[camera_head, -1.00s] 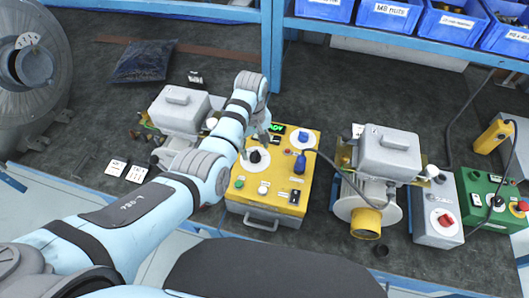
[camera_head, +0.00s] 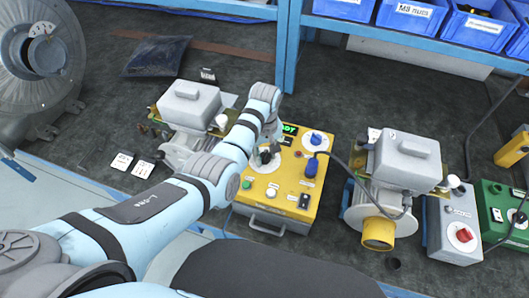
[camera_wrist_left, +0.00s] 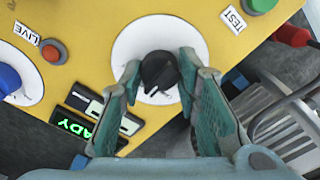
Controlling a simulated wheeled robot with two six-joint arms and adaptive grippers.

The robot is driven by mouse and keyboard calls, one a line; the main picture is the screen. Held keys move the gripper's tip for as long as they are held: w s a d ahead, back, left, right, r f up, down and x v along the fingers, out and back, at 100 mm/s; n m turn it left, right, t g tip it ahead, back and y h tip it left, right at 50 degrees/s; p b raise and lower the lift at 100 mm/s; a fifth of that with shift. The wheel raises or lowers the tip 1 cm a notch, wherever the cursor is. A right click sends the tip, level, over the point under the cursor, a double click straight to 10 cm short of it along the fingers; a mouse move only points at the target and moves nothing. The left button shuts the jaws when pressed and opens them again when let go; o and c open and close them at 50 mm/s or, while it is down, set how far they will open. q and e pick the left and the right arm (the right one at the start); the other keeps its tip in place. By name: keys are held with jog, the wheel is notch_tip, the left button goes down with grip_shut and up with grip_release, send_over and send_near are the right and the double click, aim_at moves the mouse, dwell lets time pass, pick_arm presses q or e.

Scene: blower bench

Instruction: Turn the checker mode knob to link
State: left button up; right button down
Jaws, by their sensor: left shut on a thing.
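The yellow checker box (camera_head: 275,215) sits on the dark bench with a black knob on a white dial (camera_head: 256,165). In the left wrist view the black knob (camera_wrist_left: 158,70) stands on its white dial (camera_wrist_left: 125,48), between the fingers. My left gripper (camera_head: 266,154) is shut on this knob from above. The wrist view shows its teal finger pads (camera_wrist_left: 157,85) on both sides of the knob. Labels TEST (camera_wrist_left: 233,20) and LIVE (camera_wrist_left: 27,33) show on the panel. The dial's own markings cannot be read. My right gripper is not in view.
A blue knob (camera_head: 315,138) and a blue plug with cable (camera_head: 312,167) are on the box's right side. Grey blower units stand left (camera_head: 188,103) and right (camera_head: 407,160). A grey box with a red knob (camera_head: 464,235) stands farther right. Blue bins (camera_head: 410,15) are behind.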

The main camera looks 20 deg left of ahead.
pick_arm(q)
jog(key=shift+n, duration=0.3)
jog(key=shift+r+n+p, duration=0.1)
jog(key=shift+n+p, duration=0.65)
jog(key=shift+n, duration=0.05)
jog(key=shift+n+p, duration=0.55)
jog(key=shift+n, duration=0.65)
jog(key=n, duration=0.2)
jog(key=shift+n+p, duration=0.3)
jog(key=shift+n, duration=1.4)
jog(key=o, duration=1.2)
jog(key=shift+c, duration=0.2)
